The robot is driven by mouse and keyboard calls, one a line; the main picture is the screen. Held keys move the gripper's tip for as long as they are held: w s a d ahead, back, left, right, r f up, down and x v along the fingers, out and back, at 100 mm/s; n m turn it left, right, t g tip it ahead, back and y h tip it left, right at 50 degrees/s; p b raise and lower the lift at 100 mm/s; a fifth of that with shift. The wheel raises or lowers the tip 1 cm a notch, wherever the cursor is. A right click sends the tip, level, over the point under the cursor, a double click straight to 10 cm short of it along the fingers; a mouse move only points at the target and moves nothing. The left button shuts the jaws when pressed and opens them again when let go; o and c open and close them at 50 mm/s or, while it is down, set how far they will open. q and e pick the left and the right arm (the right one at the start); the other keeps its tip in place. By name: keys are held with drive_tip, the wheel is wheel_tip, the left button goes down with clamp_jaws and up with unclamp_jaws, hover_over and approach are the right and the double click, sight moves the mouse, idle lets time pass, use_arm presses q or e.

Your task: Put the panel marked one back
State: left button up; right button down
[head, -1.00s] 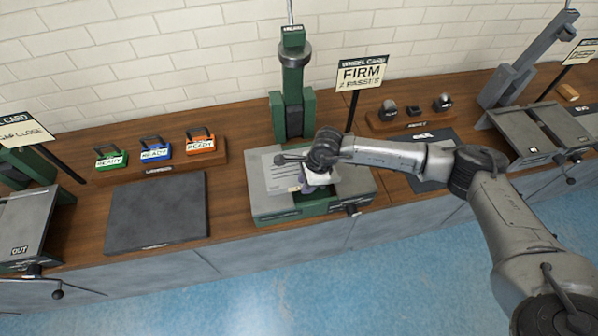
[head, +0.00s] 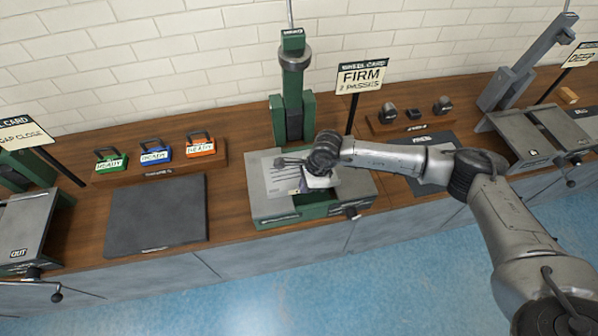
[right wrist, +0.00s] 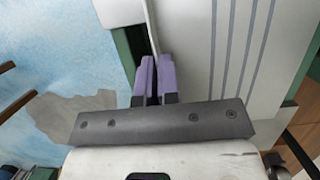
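The green-and-grey press (head: 262,205) stands in the middle of the bench. A pale plate with dark lines (head: 284,180) lies on its top, and it also shows in the right wrist view (right wrist: 235,60). My right gripper (head: 308,188) is low over the press's front opening, partly hidden by its own wrist. In the right wrist view its purple fingers (right wrist: 155,78) are close together around a thin pale panel edge (right wrist: 152,30), beside a dark green slot. I cannot read a mark "one" on any panel. My left gripper is not in view.
A dark flat plate (head: 156,215) lies to the left, with a rack of green, blue and orange blocks (head: 160,168) behind it. A sign reading FIRM (head: 361,78) stands behind the press. Other machines stand at left (head: 28,222) and right (head: 530,140).

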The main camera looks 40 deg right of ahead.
drive_tip(key=shift+r, duration=0.4)
drive_tip(key=shift+r+p, duration=0.8)
drive_tip(key=shift+r, duration=0.25)
drive_tip(key=shift+r, duration=0.3)
drive_tip(key=shift+r+p, duration=0.8)
drive_tip(key=shift+r, duration=0.1)
drive_tip(key=shift+r+p, duration=1.1)
drive_tip(key=shift+r, duration=0.8)
drive_tip(key=shift+r+p, duration=0.3)
drive_tip(key=shift+r, duration=0.25)
